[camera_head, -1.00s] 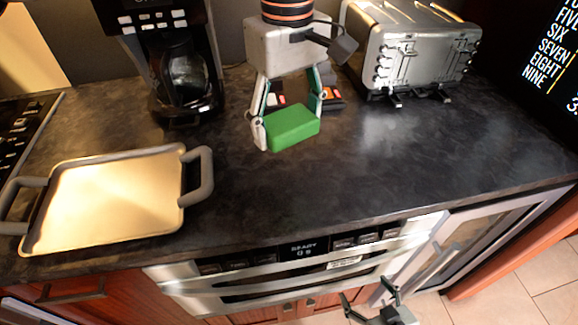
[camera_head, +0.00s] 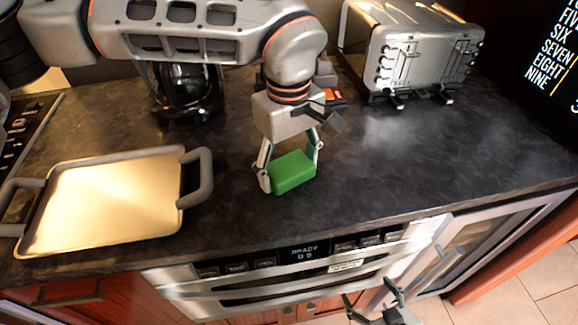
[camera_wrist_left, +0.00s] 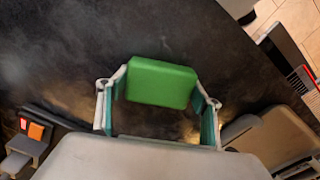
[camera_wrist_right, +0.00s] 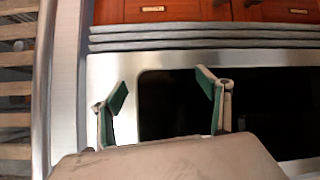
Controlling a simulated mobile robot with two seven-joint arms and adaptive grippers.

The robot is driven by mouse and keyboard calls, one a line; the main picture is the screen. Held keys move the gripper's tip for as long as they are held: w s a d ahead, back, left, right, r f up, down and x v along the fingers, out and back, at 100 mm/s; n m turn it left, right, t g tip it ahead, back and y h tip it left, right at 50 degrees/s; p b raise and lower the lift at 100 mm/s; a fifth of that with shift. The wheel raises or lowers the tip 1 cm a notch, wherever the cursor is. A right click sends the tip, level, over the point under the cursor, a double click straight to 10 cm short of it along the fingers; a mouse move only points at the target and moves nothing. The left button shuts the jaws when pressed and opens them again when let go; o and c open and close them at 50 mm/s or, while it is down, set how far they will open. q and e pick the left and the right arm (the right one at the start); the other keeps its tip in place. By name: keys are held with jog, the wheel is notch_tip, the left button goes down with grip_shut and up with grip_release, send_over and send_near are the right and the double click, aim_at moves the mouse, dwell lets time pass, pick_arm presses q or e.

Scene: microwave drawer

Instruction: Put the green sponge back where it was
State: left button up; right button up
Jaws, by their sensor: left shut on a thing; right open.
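The green sponge (camera_head: 293,172) is held between the fingers of my left gripper (camera_head: 291,168), over the front middle of the dark counter. It also shows in the left wrist view (camera_wrist_left: 161,82), between the two fingertips of my left gripper (camera_wrist_left: 160,95). I cannot tell whether the sponge touches the counter. My right gripper (camera_head: 378,300) is low in front of the microwave drawer, open and empty. In the right wrist view its fingers (camera_wrist_right: 162,88) stand apart before the drawer front.
A tray (camera_head: 110,200) with grey handles lies at the left. A coffee maker (camera_head: 185,95) and a toaster (camera_head: 415,55) stand at the back. The microwave drawer (camera_head: 300,270) is below the counter's front edge. The counter right of the sponge is clear.

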aim_at(289, 167)
pick_arm(q)
jog(key=shift+f, duration=0.15)
jog(key=o, duration=1.1)
jog(key=shift+c, duration=0.2)
notch_tip(289, 167, up, 12)
jog(key=shift+p, duration=0.4)
jog(key=shift+s, duration=0.1)
